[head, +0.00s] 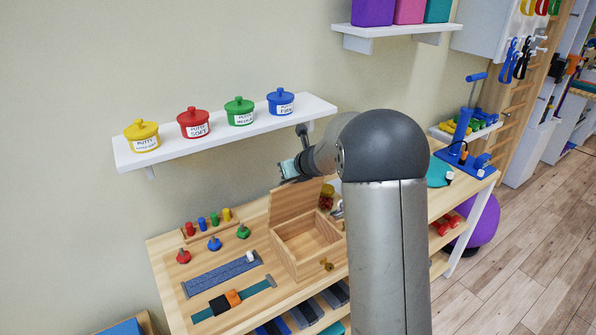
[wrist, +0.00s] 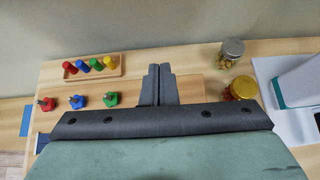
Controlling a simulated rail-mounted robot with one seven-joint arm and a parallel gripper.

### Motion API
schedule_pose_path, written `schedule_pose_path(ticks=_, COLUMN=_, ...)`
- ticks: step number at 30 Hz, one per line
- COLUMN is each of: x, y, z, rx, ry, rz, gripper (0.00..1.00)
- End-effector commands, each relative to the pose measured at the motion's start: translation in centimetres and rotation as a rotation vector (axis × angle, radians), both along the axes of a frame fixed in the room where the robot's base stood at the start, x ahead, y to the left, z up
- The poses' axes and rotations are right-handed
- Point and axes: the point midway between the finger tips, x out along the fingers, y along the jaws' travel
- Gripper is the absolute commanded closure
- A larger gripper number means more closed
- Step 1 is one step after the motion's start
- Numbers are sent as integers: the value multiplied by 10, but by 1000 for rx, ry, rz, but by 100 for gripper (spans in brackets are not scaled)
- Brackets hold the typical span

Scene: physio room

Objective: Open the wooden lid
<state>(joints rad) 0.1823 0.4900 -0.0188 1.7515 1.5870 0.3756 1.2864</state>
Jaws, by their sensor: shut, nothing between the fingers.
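The wooden box (head: 312,247) stands on the wooden table, and its inside shows from above. Its wooden lid (head: 296,203) is raised, standing up steeply along the back edge. A small brass-coloured catch (head: 327,265) shows at the box front. My gripper (wrist: 157,84) is shut and empty in the wrist view, its two fingers side by side. In the head view my gripper is just above and behind the lid, partly hidden by my arm; I cannot tell whether it touches the lid. My gripper's body hides most of the box in the wrist view.
Left of the box are a peg rack (wrist: 94,67), coloured knobs (wrist: 77,101) and straps (head: 222,274). Jars (wrist: 232,50) stand to its right. A wall shelf (head: 225,133) with several putty pots hangs close above.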

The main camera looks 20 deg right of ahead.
Motion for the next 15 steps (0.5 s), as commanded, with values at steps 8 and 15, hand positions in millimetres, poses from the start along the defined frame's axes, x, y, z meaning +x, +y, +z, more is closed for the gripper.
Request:
schedule_pose_path(ticks=8, x=7, y=11, z=-3, rx=0, ry=1, rz=13, gripper=100)
schedule_pose_path(ticks=15, x=7, y=11, z=-3, rx=0, ry=3, rz=13, gripper=100)
